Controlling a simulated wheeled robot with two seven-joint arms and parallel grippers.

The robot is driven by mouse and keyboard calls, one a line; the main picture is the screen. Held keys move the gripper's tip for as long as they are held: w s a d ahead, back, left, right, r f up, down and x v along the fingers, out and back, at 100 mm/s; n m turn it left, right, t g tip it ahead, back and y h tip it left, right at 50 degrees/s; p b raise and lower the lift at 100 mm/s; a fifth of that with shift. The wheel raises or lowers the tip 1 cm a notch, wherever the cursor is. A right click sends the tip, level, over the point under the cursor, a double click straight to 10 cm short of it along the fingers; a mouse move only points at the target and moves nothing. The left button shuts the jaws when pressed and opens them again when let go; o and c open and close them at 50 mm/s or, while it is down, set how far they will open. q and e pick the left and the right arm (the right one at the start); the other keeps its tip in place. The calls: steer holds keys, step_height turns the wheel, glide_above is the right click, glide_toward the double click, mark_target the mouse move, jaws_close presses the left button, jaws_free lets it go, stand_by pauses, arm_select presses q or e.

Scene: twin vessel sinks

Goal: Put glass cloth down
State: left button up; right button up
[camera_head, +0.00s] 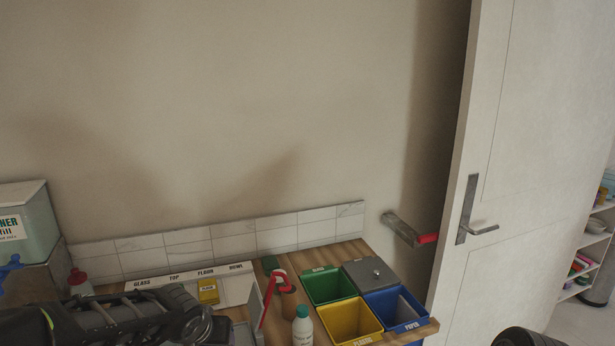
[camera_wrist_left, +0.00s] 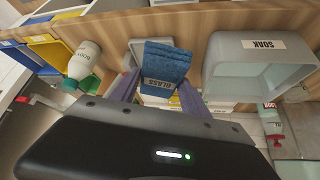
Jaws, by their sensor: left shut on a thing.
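The glass cloth (camera_wrist_left: 167,66) is a folded blue cloth with a "GLASS" label, upside down in the left wrist view. My left gripper (camera_wrist_left: 158,93) is shut on it, with a finger on each side. In the head view my left arm reaches in at the lower left and hides the cloth and fingertips. A white rack (camera_head: 240,283) labelled GLASS, TOP, FLOOR and BOWL stands behind my arm on the wooden counter. A yellow cloth (camera_head: 208,291) shows in it; its GLASS end is partly hidden.
A grey SOAK tub (camera_wrist_left: 226,75) is beside the cloth in the wrist view. Green (camera_head: 328,285), yellow (camera_head: 348,320) and blue (camera_head: 398,308) bins stand at the counter's right. A white bottle (camera_head: 302,328) and a red-headed tool (camera_head: 279,275) stand between rack and bins.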

arm_select(q)
steer(key=s+f, duration=0.4)
steer(key=f, duration=0.1)
stand_by(0.5)
